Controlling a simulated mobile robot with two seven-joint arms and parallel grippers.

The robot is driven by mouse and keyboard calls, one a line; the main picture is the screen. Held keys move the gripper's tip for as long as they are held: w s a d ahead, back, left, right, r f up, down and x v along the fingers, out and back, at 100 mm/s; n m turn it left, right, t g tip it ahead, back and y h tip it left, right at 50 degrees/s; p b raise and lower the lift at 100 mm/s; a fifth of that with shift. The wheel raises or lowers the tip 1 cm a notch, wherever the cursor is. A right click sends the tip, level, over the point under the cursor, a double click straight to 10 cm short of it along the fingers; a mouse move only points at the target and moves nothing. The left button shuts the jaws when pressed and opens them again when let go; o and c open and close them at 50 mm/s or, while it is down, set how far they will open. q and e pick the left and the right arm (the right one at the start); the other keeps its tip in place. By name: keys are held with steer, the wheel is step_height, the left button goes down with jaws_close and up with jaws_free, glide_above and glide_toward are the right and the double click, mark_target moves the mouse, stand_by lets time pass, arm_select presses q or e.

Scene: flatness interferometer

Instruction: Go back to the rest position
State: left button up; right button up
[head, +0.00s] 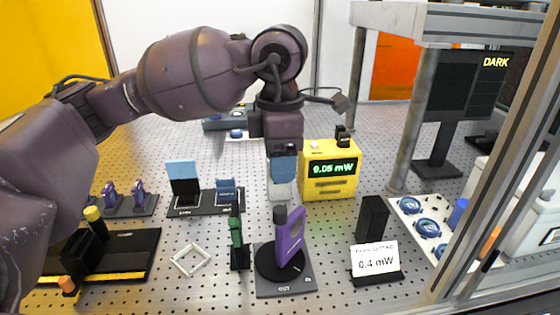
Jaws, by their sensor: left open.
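My left arm comes in from the left and reaches over the perforated optical table. My left gripper (283,187) points down above the table in the middle of the head view, with its fingers pale and partly see-through against the background. It is open, and I see nothing held in it. I cannot tell the exact gap to either. My right gripper does not show.
A blue-panelled mount (183,182) is farther left. A 0.4 mW card (375,260) and a tray of blue optics (428,229) are right. A metal frame post (414,125) rises there.

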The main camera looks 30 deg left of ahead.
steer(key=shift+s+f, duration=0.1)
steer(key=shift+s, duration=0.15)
